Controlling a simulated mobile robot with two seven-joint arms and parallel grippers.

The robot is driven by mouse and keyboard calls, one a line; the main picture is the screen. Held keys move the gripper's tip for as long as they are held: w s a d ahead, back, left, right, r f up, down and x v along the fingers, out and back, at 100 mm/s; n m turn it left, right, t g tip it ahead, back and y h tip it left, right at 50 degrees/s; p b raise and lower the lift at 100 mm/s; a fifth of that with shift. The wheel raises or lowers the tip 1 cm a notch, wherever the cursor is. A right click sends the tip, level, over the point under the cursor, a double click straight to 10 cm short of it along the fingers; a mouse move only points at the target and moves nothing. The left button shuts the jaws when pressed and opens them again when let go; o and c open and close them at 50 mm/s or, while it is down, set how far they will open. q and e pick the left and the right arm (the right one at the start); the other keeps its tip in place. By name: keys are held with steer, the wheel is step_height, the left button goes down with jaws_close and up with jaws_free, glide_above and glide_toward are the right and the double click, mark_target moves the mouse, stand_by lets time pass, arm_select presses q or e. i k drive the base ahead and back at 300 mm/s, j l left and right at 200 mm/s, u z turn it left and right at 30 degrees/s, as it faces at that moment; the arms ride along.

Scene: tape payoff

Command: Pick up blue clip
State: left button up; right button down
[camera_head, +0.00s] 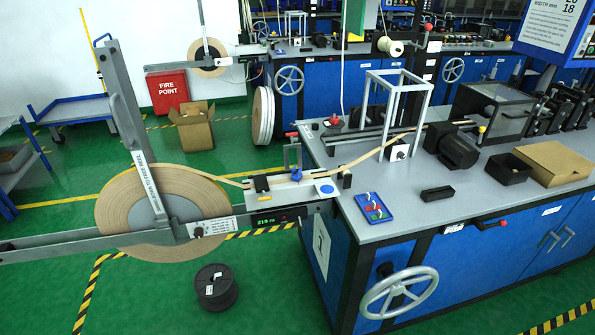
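A small blue piece (297,174), which looks like the blue clip, sits on the pale splice plate (300,190) at the left end of the grey bench. It is beside the tan tape (225,179), at the foot of a small grey upright frame. Its exact shape, and whether it grips the tape, are too small to tell. A flat blue disc (326,188) lies to its right on the same plate, and a black block (261,184) is to its left. Neither of my grippers shows in the head view.
A large tape reel (130,212) with grey arms stands left of the bench. A black spool (216,287) stands on the floor.

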mark_target(296, 176)
steer(key=i+l, duration=0.1)
steer(key=l, duration=0.35)
steer(key=i+l+u, duration=0.1)
steer(key=l, duration=0.8)
steer(key=i+l, duration=0.15)
steer(key=l, duration=0.3)
steer(key=u, duration=0.05)
